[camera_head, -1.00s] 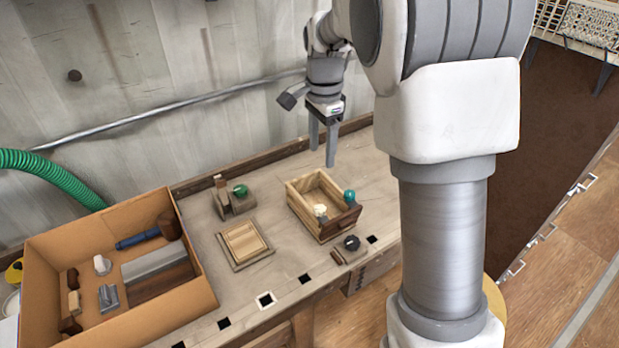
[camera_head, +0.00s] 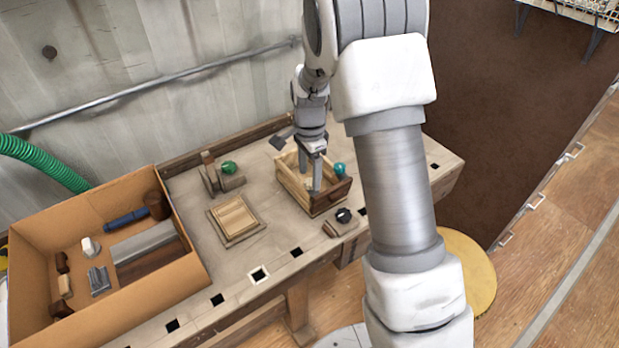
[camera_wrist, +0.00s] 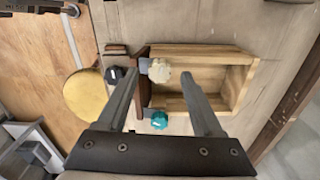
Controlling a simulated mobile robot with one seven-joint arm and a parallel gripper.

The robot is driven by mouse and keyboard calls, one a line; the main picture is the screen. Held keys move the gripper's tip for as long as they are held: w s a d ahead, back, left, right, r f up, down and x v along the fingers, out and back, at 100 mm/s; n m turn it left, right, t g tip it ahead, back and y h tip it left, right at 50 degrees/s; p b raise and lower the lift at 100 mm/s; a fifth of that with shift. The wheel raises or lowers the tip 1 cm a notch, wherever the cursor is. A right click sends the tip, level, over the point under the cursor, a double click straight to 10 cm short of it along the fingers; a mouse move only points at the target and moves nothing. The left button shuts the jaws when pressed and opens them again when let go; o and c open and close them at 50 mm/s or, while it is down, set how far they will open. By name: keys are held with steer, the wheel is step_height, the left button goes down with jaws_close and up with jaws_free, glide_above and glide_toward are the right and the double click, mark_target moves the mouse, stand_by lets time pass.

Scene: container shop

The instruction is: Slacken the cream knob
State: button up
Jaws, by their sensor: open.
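The cream knob (camera_wrist: 159,70) is a lobed knob on a small grey bracket at the dark end wall of the wooden box (camera_wrist: 208,53). In the head view the box (camera_head: 288,183) stands on the bench, and the knob is mostly hidden behind my fingers. My gripper (camera_wrist: 160,76) is open and points down over the box. In the wrist view its two fingertips lie on either side of the cream knob, with a gap on each side. I cannot tell whether the tips are down at the knob's height.
A teal knob (camera_head: 340,168) sits at the box's corner, close to my fingers. A black knob (camera_head: 344,215) stands in front, and a green knob (camera_head: 229,168) on a wooden fixture to the left. A cardboard tray of tools (camera_head: 188,262) fills the bench's left end.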

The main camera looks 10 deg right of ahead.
steer(key=shift+f, duration=0.85)
jaws_close()
